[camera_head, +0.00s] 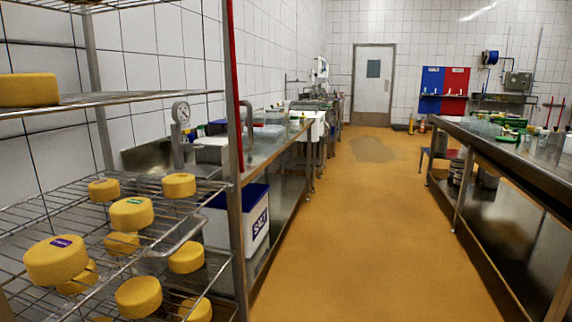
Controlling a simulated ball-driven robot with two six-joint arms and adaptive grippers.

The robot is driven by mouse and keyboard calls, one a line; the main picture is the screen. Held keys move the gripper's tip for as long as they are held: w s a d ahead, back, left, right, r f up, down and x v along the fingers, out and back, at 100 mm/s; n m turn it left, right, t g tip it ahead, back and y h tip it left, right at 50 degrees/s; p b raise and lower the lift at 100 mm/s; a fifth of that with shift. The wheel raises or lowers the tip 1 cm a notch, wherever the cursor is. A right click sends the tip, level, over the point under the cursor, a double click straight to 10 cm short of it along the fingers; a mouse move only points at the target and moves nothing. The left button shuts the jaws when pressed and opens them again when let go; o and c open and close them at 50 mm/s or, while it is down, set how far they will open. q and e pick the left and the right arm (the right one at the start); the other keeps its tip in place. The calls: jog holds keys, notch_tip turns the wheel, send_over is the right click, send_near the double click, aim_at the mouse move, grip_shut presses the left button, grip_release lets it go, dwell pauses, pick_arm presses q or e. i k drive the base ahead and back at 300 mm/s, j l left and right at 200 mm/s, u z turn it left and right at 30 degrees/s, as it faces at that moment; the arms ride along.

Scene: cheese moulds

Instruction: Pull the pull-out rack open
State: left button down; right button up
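The rack (232,180) is a metal frame with wire shelves at the left. A wire shelf (205,193) at mid height holds several round yellow cheeses (131,213), some with a purple or green label. A metal loop that looks like a handle (182,236) shows at this shelf's front edge. More cheeses (138,297) lie on a lower level, partly hidden by the wires. I cannot tell how far this shelf is pulled out. Neither of my grippers is in view.
A higher shelf (130,99) carries a yellow cheese block (28,90). Behind the rack, a long steel counter (275,148) has a white bin labelled SALT (258,224) below it. Another steel table (500,155) stands on the right. The orange floor (350,240) between them is clear.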

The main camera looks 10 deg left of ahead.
aim_at(148, 252)
jog(key=u, duration=1.45)
jog(key=i+j, duration=0.25)
jog(key=j, duration=0.15)
